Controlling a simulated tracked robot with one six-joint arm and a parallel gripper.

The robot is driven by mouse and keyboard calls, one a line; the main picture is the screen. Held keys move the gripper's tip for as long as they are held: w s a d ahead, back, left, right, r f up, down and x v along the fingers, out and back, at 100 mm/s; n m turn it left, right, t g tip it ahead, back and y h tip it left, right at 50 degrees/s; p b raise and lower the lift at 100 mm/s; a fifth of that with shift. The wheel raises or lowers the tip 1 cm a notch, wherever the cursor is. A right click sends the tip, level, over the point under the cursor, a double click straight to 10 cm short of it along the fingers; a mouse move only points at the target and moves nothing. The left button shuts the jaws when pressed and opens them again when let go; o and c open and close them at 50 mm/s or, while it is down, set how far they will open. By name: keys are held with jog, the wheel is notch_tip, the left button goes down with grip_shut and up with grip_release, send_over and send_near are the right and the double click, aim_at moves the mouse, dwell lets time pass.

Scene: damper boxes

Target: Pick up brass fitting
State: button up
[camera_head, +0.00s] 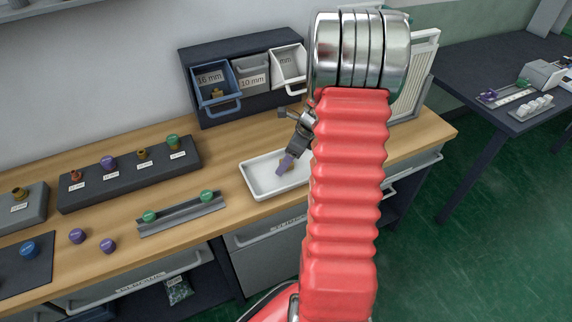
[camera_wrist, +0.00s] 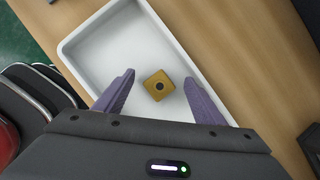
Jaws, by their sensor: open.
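The brass fitting (camera_wrist: 159,86) is a small square brass piece with a dark round hole. It lies in the white tray (camera_wrist: 82,48), and the tray also shows on the bench in the head view (camera_head: 256,181). My gripper (camera_wrist: 158,99) is open above the tray in the wrist view. Its two purple fingers stand on either side of the fitting, and no contact shows. In the head view my gripper (camera_head: 286,163) points down into the tray, and the fitting cannot be made out there.
A metal rail (camera_head: 181,213) with green-topped pieces lies left of the tray. A dark rack (camera_head: 128,175) of labelled fittings stands farther left. Behind the tray is a bin unit (camera_head: 214,49) with tilted bins, including a blue bin (camera_head: 215,84). Bare wood surrounds the tray.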

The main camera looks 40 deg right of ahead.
jog(key=shift+w+f, duration=0.1)
jog(key=shift+f, duration=0.1)
jog(key=shift+c, duration=0.6)
jog(key=c, duration=1.2)
